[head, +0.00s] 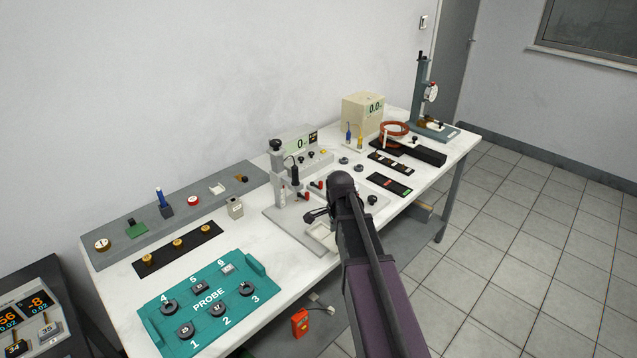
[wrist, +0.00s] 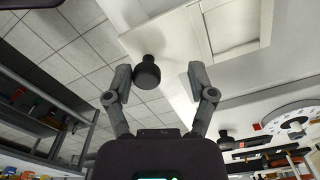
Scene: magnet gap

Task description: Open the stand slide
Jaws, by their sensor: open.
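The stand (head: 278,215) is a pale grey assembly with a column and black knobs, near the middle of the table in the head view. A white plate with a square recess (head: 318,240), which may be the slide, lies at its front edge. It shows at the top of the wrist view (wrist: 205,45). A black round knob (wrist: 147,72) stands at the plate's edge there. My gripper (wrist: 158,76) is open, with the knob between its fingers, closer to the left one. I cannot tell whether they touch. In the head view my arm hides part of the stand's right side.
A teal probe tray (head: 205,325) lies at the table's front left. A grey rack (head: 180,208) and a black strip (head: 178,245) lie behind it. A cream meter box (head: 360,115), a copper coil (head: 395,129) and a dial-gauge stand (head: 424,100) are at the back right.

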